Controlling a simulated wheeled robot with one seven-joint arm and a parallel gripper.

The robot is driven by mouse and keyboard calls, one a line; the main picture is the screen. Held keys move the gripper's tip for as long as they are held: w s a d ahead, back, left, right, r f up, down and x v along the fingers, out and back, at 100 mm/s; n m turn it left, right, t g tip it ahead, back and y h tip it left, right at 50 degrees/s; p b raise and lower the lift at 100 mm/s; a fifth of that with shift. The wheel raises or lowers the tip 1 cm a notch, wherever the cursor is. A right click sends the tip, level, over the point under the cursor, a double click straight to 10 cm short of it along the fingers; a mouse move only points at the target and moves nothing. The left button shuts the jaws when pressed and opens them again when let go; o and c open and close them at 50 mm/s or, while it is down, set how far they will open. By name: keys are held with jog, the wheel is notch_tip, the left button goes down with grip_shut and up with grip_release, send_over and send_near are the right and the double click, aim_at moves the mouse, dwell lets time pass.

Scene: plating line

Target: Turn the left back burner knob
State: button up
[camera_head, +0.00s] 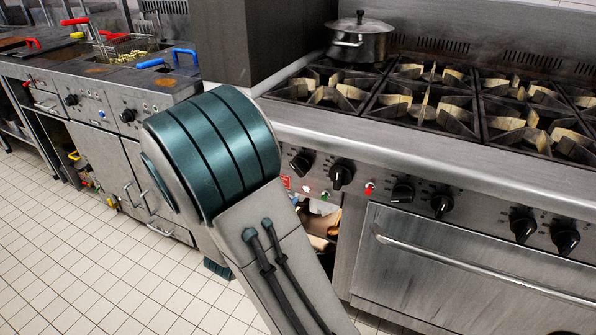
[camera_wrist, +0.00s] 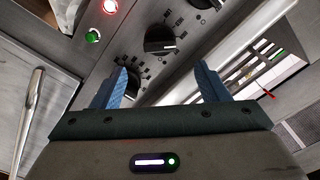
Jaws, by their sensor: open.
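The stove's front panel carries a row of black knobs. The two leftmost knobs, one at the far left (camera_head: 301,163) and one beside it (camera_head: 341,175), show just right of my arm in the head view. My gripper (camera_wrist: 162,68) is open and empty in the wrist view, its blue fingers spread apart. A black knob (camera_wrist: 160,40) stands beyond the fingertips, roughly in line with the gap and apart from them. A second knob (camera_wrist: 205,3) is cut off at the top edge. My gripper is hidden behind my arm in the head view. I cannot tell which burner each knob serves.
A lidded pot (camera_head: 360,42) stands on the back left burner. A green button (camera_wrist: 93,36) and a lit red lamp (camera_wrist: 110,6) are beside the knobs. An oven door handle (camera_head: 480,268) juts out below. Fryers (camera_head: 110,95) stand left; the tiled floor is clear.

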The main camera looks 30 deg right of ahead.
aim_at(296, 171)
jog(key=b+x, duration=0.1)
jog(key=x, duration=0.9)
jog(key=shift+w+d, duration=0.25)
jog(key=shift+d, duration=0.05)
jog(key=c, duration=0.9)
